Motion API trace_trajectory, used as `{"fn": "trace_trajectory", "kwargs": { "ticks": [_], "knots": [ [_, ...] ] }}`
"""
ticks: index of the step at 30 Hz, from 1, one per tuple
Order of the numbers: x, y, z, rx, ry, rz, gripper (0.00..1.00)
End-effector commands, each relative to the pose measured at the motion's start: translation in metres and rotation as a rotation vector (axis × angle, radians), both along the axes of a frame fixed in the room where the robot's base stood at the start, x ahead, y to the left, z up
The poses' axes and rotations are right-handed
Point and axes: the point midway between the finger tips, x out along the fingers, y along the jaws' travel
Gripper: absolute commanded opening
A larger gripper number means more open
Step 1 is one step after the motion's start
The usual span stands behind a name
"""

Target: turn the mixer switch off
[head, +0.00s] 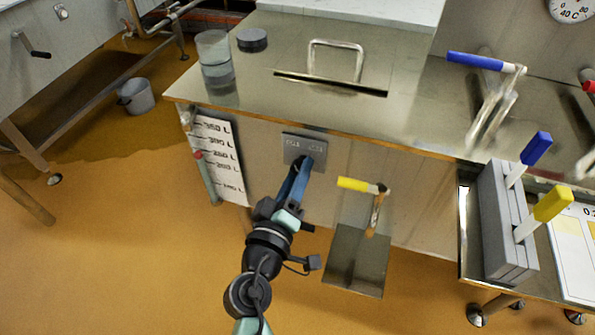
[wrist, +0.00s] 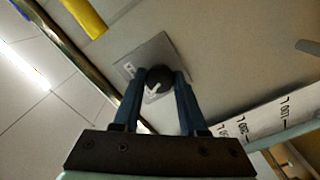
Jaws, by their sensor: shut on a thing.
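The mixer switch is a round black knob (wrist: 158,76) with a pale pointer mark, on a square grey metal plate (wrist: 150,52) in the wrist view. In the head view the plate (head: 290,143) sits on the front wall of the steel vat, under its top edge. Some lettering shows on it, too small to read. My gripper (wrist: 160,82) has its two blue fingers on either side of the knob, shut on it. In the head view my gripper (head: 302,172) reaches up to the plate, and the knob is hidden behind the fingers.
A yellow-handled valve (head: 357,185) stands right of my gripper, above a steel chute (head: 357,262). A litre scale (head: 220,155) is on the vat front at left. A glass jar (head: 217,75) and a black puck (head: 252,39) stand on top. The floor at left is mostly clear.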

Motion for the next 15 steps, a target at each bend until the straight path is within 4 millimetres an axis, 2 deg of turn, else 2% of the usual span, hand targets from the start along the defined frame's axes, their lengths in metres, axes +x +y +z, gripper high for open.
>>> {"fn": "trace_trajectory", "kwargs": {
  "ticks": [6, 15],
  "knots": [
    [-0.0005, 0.0001, -0.0006, -0.091, 0.032, 0.000, 0.00],
    [-0.0005, -0.0001, -0.0012, -0.134, 0.046, 0.000, 0.00]
  ]
}}
